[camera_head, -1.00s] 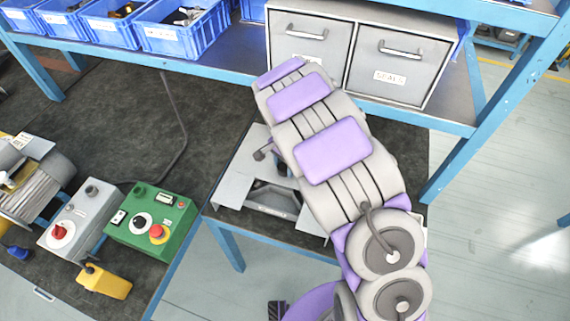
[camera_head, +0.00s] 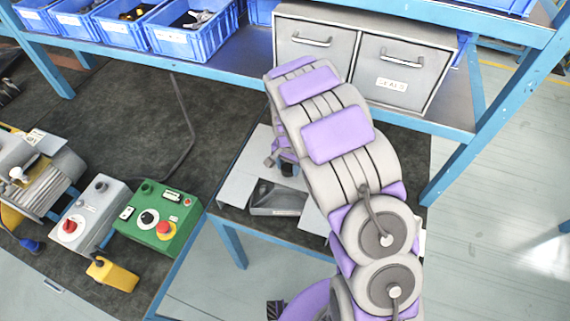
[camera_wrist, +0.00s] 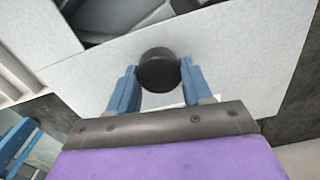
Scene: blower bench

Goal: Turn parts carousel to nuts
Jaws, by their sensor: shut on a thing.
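My gripper (camera_wrist: 158,72) is shut on a round black knob (camera_wrist: 158,78) standing on the plate, one blue finger on each side. No nuts label is readable, and the compartment's contents cannot be made out.
Blue bins (camera_head: 190,38) and a grey drawer cabinet (camera_head: 315,38) stand on the shelf behind. A green control box (camera_head: 157,222), a grey switch box (camera_head: 90,215) and a yellow pendant (camera_head: 112,275) are at left. A blue post (camera_head: 480,150) stands at right.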

